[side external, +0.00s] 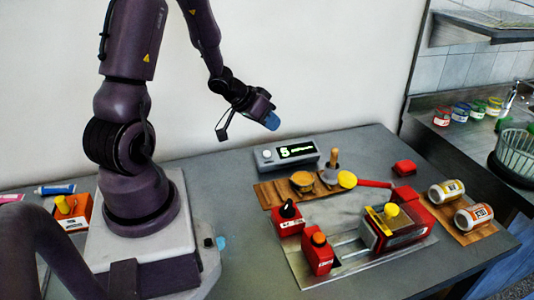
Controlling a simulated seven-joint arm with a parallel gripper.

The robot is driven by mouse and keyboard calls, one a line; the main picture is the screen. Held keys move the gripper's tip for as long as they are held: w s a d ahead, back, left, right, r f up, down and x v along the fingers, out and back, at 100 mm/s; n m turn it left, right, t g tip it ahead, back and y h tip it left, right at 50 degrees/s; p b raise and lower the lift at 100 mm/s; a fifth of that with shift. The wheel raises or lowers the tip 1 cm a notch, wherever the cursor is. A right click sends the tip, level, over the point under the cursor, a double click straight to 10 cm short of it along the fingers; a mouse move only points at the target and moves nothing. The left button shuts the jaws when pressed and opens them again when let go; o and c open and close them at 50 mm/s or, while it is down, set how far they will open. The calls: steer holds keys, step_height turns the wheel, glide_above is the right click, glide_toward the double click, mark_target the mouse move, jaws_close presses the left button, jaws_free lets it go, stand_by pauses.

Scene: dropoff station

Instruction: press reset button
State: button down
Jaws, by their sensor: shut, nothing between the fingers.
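My gripper (271,121) has blue fingertips. It is shut and empty, in the air above the back of the table, over the grey display box and apart from it. The grey box (286,152) has a lit green display and a round pale button or knob (267,154) on its left front. A red box with a black knob (288,210) and a red box with an orange-red button (319,240) stand at the front middle. Labels are too small to read, so I cannot tell which control is the reset button.
A wooden board (268,193) holds round yellow-topped items. Two labelled cans (446,191) lie on another board at right.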

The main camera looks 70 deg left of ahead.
mark_target(268, 156)
steer(key=shift+a+f, duration=0.45)
steer(key=shift+f, duration=0.85)
steer(key=shift+a+f, duration=0.4)
steer(key=shift+f, duration=0.85)
steer(key=shift+a+f, duration=0.45)
steer(key=shift+f, duration=0.85)
steer(key=shift+f, duration=0.1)
steer(key=shift+a+f, duration=0.1)
steer(key=shift+f, duration=0.2)
steer(key=shift+a+f, duration=0.15)
steer(key=shift+f, duration=0.25)
steer(key=shift+r, duration=0.1)
steer(key=shift+d+r, duration=0.3)
steer(key=shift+r, duration=0.4)
steer(key=r, duration=0.1)
steer(key=d+r, duration=0.1)
steer(key=r, duration=0.2)
steer(key=shift+d+r, duration=0.25)
steer(key=shift+r, duration=0.15)
